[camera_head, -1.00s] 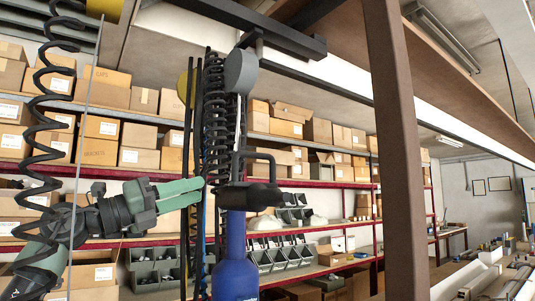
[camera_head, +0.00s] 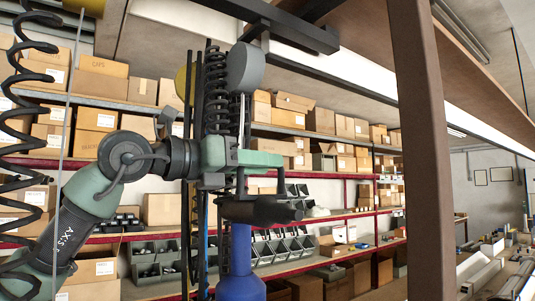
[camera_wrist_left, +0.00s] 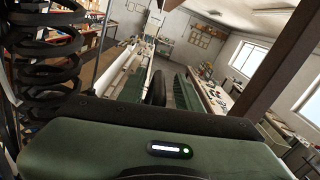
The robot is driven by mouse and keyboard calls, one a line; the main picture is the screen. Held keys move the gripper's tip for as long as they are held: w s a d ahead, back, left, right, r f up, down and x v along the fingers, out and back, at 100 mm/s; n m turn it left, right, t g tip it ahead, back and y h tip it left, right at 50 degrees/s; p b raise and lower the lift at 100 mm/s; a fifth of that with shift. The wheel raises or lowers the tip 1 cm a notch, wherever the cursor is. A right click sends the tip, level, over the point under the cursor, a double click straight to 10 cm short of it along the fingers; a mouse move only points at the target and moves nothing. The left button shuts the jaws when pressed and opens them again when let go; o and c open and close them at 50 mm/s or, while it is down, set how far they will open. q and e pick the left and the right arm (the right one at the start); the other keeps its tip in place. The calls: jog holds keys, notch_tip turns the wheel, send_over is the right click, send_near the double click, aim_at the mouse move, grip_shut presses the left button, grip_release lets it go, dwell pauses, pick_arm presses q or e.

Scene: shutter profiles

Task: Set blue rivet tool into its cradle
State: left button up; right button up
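The blue rivet tool (camera_head: 240,284) hangs upright below a grey round balancer and a black coiled hose. Its black head (camera_head: 262,210) points right. My left gripper (camera_head: 262,158) reaches in from the left at the tool's upper part, just above the black head. Its green finger covers the place of the tool's handle, so I cannot tell whether it grips it. I cannot make out a cradle in either view. My right gripper is not in view.
A brown post (camera_head: 420,150) stands right of the tool. Shelves with cardboard boxes (camera_head: 104,78) and grey bins (camera_head: 155,262) lie behind. A black coiled hose (camera_head: 35,80) hangs at the left. An overhead black rail (camera_head: 290,25) runs above the balancer (camera_head: 245,68).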

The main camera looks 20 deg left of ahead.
pick_arm(q)
jog(key=shift+x, duration=0.8)
jog(key=shift+a, duration=0.15)
grip_shut()
dwell(0.7)
